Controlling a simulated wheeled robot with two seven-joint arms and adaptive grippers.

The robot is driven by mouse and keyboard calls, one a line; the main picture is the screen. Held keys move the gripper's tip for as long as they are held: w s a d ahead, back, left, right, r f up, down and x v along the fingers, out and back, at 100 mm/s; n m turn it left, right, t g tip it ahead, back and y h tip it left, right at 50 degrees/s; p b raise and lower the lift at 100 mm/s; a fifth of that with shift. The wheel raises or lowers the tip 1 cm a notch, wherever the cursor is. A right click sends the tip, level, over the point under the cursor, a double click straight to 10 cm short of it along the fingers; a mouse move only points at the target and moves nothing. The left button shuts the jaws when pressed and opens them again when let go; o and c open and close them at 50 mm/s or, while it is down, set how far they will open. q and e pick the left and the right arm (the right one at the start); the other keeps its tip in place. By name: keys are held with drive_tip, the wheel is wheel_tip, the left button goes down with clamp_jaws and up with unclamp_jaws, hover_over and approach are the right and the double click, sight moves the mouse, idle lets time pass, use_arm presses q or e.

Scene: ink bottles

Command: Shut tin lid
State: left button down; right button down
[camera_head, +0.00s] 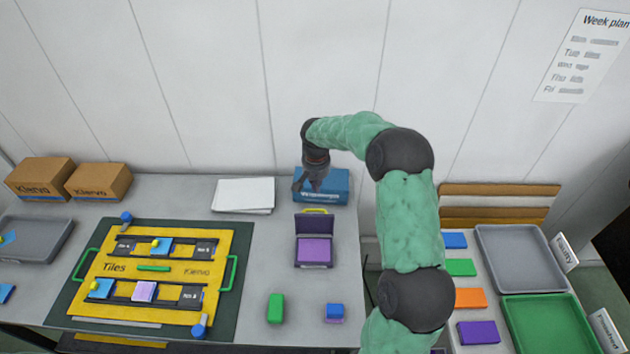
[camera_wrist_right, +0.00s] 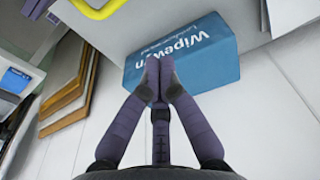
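The tin (camera_head: 299,262) stands on the grey table with its dark lid (camera_head: 315,224) raised at the back. A yellow handle (camera_head: 315,211) shows at the lid's top edge. A purple block or filling (camera_head: 314,250) shows inside the tin. My right gripper (camera_head: 306,186) is behind the raised lid, in front of a blue box, apart from the lid. In the right wrist view its fingers (camera_wrist_right: 159,78) meet at the tips with nothing between them. A yellow bar, likely the handle (camera_wrist_right: 93,10), shows at the top left there. My left gripper is not in view.
The blue Wipewyn box (camera_head: 335,190) stands close behind my right gripper; it also shows in the right wrist view (camera_wrist_right: 195,55). White papers (camera_head: 243,195) lie left. A yellow tile board (camera_head: 170,266) is further left.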

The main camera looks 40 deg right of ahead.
sight(315, 220)
drive_tip(key=shift+s+a+f+b, duration=0.15)
drive_tip(key=shift+s+a+f, duration=0.25)
drive_tip(key=shift+f, duration=0.2)
drive_tip(key=shift+s+a+f+b, duration=0.15)
drive_tip(key=shift+s+a+f, duration=0.25)
drive_tip(key=shift+f, duration=0.2)
drive_tip(key=shift+s+a+f+b, duration=0.15)
drive_tip(key=shift+s+a+f, duration=0.15)
drive_tip(key=shift+s+f, duration=0.25)
drive_tip(key=shift+f, duration=0.1)
